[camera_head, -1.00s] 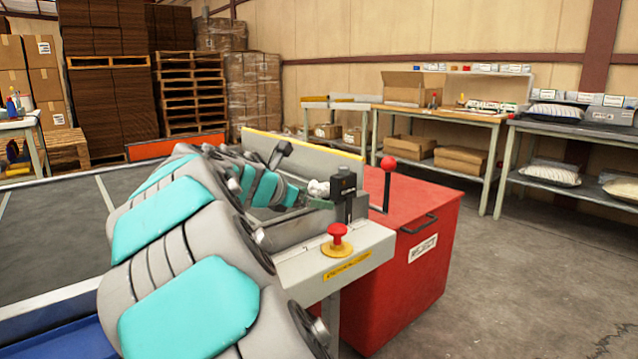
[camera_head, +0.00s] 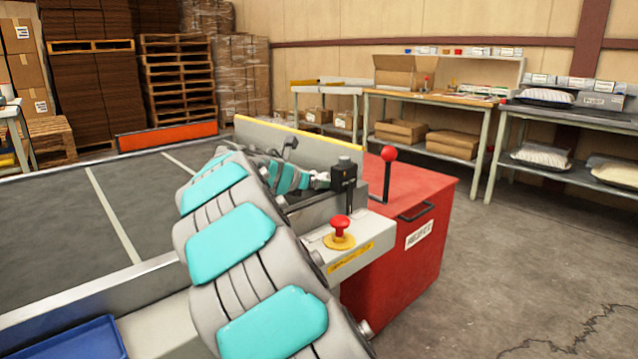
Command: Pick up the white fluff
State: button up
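A small white tuft, which looks like the white fluff (camera_head: 321,177), shows at the far end of my arm, beside a black boxy device (camera_head: 345,174) on the machine's edge. My gripper (camera_head: 313,181) is at that end, very small in the picture and partly hidden by my own arm links and the device. The tuft seems to be at or against the gripper. I cannot tell whether the fingers are open, or shut on it.
A grey machine bed with a yellow-topped panel (camera_head: 300,138) lies behind my arm. A red stop button (camera_head: 341,227) and a red bin (camera_head: 410,240) with a red-knobbed lever (camera_head: 388,170) stand to the right. A blue tray (camera_head: 70,345) is at lower left. The right floor is clear.

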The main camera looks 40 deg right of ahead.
jog(key=shift+w+d+f, duration=0.1)
jog(key=shift+w+d, duration=0.05)
jog(key=shift+d, duration=0.15)
jog(key=c, duration=1.4)
